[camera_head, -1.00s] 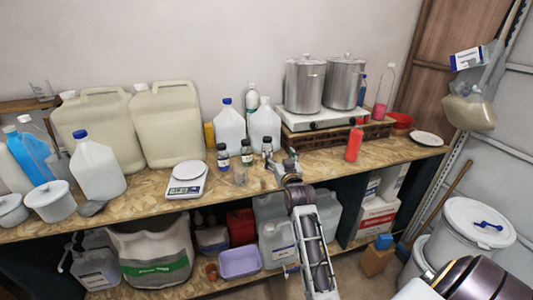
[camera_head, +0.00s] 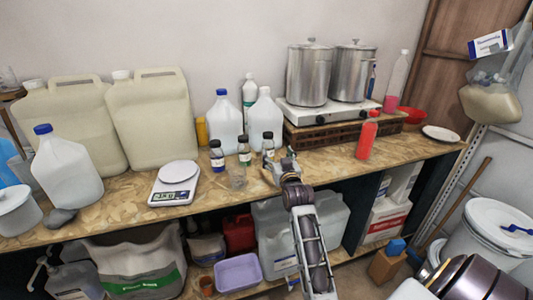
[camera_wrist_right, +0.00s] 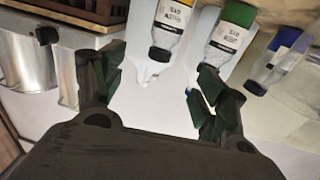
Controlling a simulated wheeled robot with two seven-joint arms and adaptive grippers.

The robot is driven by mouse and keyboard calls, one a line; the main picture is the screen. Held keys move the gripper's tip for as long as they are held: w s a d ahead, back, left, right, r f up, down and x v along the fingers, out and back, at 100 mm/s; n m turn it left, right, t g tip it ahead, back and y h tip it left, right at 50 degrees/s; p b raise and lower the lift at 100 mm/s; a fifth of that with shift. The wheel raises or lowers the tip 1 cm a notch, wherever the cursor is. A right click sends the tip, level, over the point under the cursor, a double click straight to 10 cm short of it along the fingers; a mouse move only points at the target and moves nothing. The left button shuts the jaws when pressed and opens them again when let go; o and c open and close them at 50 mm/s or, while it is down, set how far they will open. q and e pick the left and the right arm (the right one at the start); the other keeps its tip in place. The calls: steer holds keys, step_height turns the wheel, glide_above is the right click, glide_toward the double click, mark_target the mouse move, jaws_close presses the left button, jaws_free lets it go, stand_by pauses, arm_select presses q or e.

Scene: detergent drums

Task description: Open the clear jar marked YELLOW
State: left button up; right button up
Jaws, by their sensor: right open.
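The clear jar marked YELLOW appears to be the rightmost of three small dark-capped jars on the bench (camera_head: 268,145). In the right wrist view this jar (camera_wrist_right: 171,22) appears upside down, with a yellow-orange band, a partly readable white label and a black cap. My right gripper (camera_head: 280,167) is just in front of it in the head view. In the right wrist view the open gripper (camera_wrist_right: 160,66) has its fingers apart, with the jar's cap beyond and between the tips; I see no contact. My left gripper is not in view.
A green-marked jar (camera_wrist_right: 231,28) stands close beside it, then a blue-marked jar (camera_wrist_right: 284,48). A small glass beaker (camera_head: 237,178) stands in front. White jugs (camera_head: 226,122) are behind, the hotplate with steel pots (camera_head: 308,75) is right, and the scale (camera_head: 174,190) is left.

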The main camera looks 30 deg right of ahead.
mark_target(270, 140)
steer(key=x, duration=0.7)
steer(key=shift+w+f, duration=0.1)
steer(key=shift+w, duration=0.05)
steer(key=shift+x, duration=0.8)
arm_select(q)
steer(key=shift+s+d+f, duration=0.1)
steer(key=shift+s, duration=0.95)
